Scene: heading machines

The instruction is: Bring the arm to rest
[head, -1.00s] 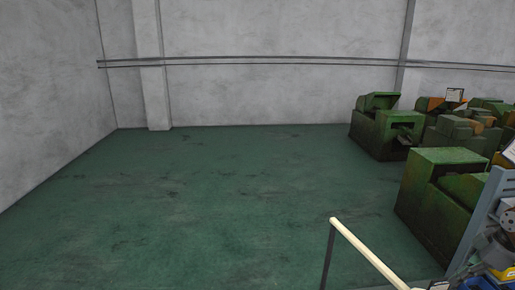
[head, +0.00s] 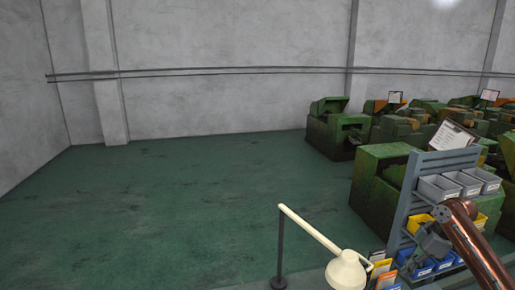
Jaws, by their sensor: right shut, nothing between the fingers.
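My right arm, copper-coloured, comes in from the lower right corner of the head view. Its dark grey right gripper (head: 417,258) is shut and empty. It shows in front of the rack of small bins, angled down to the left. Whether it touches any bin cannot be told. My left arm and gripper are not in view.
A grey rack (head: 402,215) carries grey bins (head: 440,187), yellow and blue bins and a clipboard (head: 452,136). A cream lamp (head: 347,272) on a jointed arm stands left of it. Green machines (head: 338,130) stand behind. The green floor (head: 180,205) at left is open.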

